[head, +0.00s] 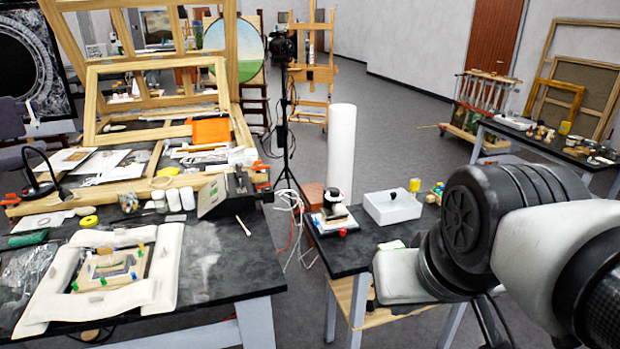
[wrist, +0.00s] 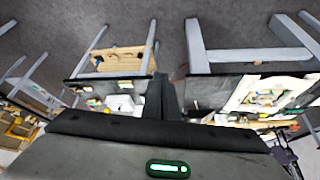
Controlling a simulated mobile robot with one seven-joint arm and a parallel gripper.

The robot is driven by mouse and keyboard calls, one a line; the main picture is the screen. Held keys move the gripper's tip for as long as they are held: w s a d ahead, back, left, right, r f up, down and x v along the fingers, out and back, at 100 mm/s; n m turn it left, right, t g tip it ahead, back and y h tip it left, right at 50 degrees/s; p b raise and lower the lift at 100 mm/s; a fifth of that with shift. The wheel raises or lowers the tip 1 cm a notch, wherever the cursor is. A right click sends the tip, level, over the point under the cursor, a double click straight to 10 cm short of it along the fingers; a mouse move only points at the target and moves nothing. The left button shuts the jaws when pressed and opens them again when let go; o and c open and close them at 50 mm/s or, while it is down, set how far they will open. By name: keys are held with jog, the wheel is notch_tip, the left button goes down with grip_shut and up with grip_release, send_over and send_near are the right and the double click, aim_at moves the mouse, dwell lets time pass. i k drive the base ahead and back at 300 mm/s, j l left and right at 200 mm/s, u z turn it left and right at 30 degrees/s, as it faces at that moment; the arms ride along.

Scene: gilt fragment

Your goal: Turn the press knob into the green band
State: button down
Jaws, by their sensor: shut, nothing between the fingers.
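I cannot clearly make out the press knob or a green band. In the head view, a small stack (head: 335,218) with a black knob-like top (head: 333,196) stands on the small dark table. My gripper (wrist: 158,97) shows in the wrist view, shut and empty, apart from the tables. In the head view my arm hides part of the small table's right side.
The large table (head: 235,265) holds a padded frame (head: 165,268), jars and wooden frames. A white roll (head: 341,150) stands behind the small table (head: 345,250). A tripod (head: 287,120) and loose cables (head: 292,205) occupy the gap between the tables. Open floor lies behind.

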aim_at(335, 192)
jog(key=i+l, duration=0.25)
jog(key=i, duration=0.2)
jog(key=i+l, duration=0.25)
jog(key=i, duration=0.2)
jog(key=i+l, duration=0.25)
jog(key=i, duration=0.25)
jog(key=k+l+z, duration=0.05)
